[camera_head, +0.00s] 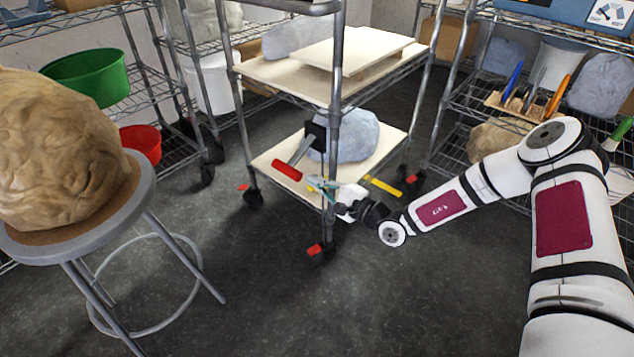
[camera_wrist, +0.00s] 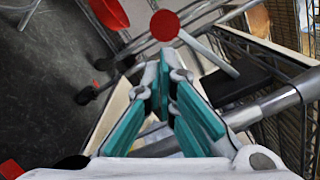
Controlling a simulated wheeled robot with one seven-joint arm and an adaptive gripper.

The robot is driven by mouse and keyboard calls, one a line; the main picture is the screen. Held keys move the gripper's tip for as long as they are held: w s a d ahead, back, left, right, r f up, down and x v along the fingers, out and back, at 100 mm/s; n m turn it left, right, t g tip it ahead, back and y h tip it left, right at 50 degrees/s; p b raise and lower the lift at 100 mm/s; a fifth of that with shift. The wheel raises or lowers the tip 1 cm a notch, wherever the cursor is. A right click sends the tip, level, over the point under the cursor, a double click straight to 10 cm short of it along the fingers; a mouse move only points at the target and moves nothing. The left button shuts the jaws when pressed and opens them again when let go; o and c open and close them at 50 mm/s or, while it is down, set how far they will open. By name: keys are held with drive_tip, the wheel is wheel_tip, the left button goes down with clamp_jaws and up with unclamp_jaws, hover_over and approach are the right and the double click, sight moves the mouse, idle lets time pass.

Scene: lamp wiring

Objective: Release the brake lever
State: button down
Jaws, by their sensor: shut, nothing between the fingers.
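The brake lever has a red grip (camera_head: 287,170) on a grey rod, joined to a black block (camera_head: 316,136) at the cart's front post. The rod slants down and left from the block. In the wrist view the grip's red round end (camera_wrist: 165,26) shows just beyond the fingertips, with the black block (camera_wrist: 236,82) to the right. My gripper (camera_head: 312,184) is just right of the grip, near the lower shelf. Its teal fingers (camera_wrist: 166,72) are together and hold nothing. Whether they touch the lever I cannot tell.
The cart's lower shelf (camera_head: 268,158) holds a grey-blue lump (camera_head: 352,136). A yellow bar (camera_head: 383,187) lies near my wrist. A stool (camera_head: 32,250) with a large brown lump (camera_head: 55,150) stands at left. The floor between stool and cart is clear. Wire racks stand behind and right.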

drive_tip(key=shift+s+a+r+m+p, duration=0.2)
drive_tip(key=shift+m+p, duration=0.1)
drive_tip(key=shift+p, duration=0.15)
drive_tip(key=shift+s+r+m+p, duration=0.1)
drive_tip(key=shift+r+m+p, duration=0.2)
drive_tip(key=shift+p, duration=0.25)
wheel_tip(320, 180, up, 7)
drive_tip(key=s+a+m+p, duration=0.1)
drive_tip(key=s+m+p, duration=0.1)
drive_tip(key=m+p, duration=0.6)
drive_tip(key=shift+a+t+p, duration=0.3)
drive_tip(key=shift+a+p, duration=0.05)
drive_tip(key=shift+p, duration=2.15)
